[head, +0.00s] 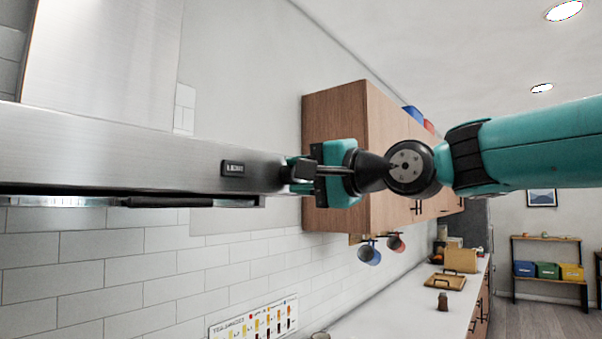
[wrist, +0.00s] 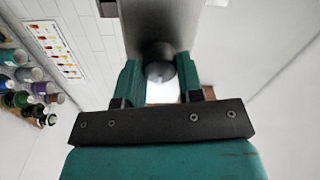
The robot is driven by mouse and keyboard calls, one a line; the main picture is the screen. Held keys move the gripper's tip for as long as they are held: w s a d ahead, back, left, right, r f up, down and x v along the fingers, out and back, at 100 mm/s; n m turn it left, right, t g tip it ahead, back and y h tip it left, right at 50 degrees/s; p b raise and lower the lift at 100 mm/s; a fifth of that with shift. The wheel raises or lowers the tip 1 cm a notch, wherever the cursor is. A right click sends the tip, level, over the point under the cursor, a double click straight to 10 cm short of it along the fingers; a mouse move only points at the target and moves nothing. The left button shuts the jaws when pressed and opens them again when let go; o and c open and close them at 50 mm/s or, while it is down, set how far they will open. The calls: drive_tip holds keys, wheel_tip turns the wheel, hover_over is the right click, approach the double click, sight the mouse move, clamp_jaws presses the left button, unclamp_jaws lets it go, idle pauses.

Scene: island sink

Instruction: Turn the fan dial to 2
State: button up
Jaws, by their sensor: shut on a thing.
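The steel range hood (head: 120,148) runs in from the left in the head view. My gripper (head: 296,170) is at the hood's right end, where its fingers hide the fan dial. In the wrist view, the round dark fan dial (wrist: 159,64) sits on the end of the hood (wrist: 160,22). My gripper (wrist: 160,82) is shut on it, with one teal finger on each side. The dial's setting cannot be read. A small dark label (head: 233,169) is on the hood's front; its text is too small to read.
A wooden wall cabinet (head: 335,120) is close behind my gripper. Mugs (head: 369,253) hang below it. A tea chart (head: 255,318) is on the tiled wall, and a white counter (head: 400,315) runs below. Several bottles (wrist: 22,75) show at left in the wrist view.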

drive_tip(key=shift+r, duration=0.1)
idle(0.3)
drive_tip(key=o, duration=0.9)
drive_tip(key=b+v, duration=0.7)
drive_tip(key=v, duration=1)
drive_tip(key=shift+d, duration=0.25)
drive_tip(key=shift+f, duration=0.25)
